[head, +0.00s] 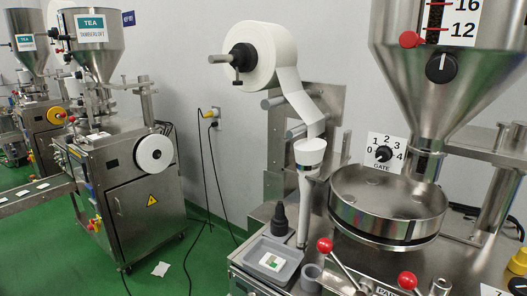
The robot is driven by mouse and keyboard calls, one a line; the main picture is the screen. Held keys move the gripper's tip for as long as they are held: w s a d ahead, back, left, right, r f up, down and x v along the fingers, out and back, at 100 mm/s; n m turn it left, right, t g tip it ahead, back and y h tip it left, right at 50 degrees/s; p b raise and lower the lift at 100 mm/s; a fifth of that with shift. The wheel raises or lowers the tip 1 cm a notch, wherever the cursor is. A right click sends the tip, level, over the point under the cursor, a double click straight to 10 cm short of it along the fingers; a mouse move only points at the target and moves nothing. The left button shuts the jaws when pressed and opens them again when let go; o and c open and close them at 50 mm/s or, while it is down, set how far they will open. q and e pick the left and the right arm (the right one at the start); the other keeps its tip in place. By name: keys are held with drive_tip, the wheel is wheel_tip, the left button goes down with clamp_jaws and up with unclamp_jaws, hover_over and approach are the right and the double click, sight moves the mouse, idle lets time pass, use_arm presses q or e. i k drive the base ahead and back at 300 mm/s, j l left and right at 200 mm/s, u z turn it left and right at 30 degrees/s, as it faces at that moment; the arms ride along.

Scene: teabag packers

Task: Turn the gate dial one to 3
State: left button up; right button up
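The gate dial (383,154) is a small black knob on a white plate (374,140) marked 0 to 4 and labelled GATE. It sits just above the round steel drum of the near machine, right of centre in the head view. The knob's pointer is too small to read for certain. Neither of my grippers is in view.
A larger black knob (441,68) with a white mark pointing up is on the steel hopper (450,105). The round steel drum (388,205) stands below the gate dial. Red-knobbed levers (325,245) rise in front. A paper roll (262,57) hangs to the left.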

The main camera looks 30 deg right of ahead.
sight(384, 154)
drive_tip(key=k+l+z, duration=0.15)
drive_tip(key=z, duration=0.25)
drive_tip(key=k+l+z, duration=0.1)
drive_tip(key=l+z, duration=0.7)
drive_tip(key=k+j, duration=0.05)
drive_tip(key=j, duration=0.05)
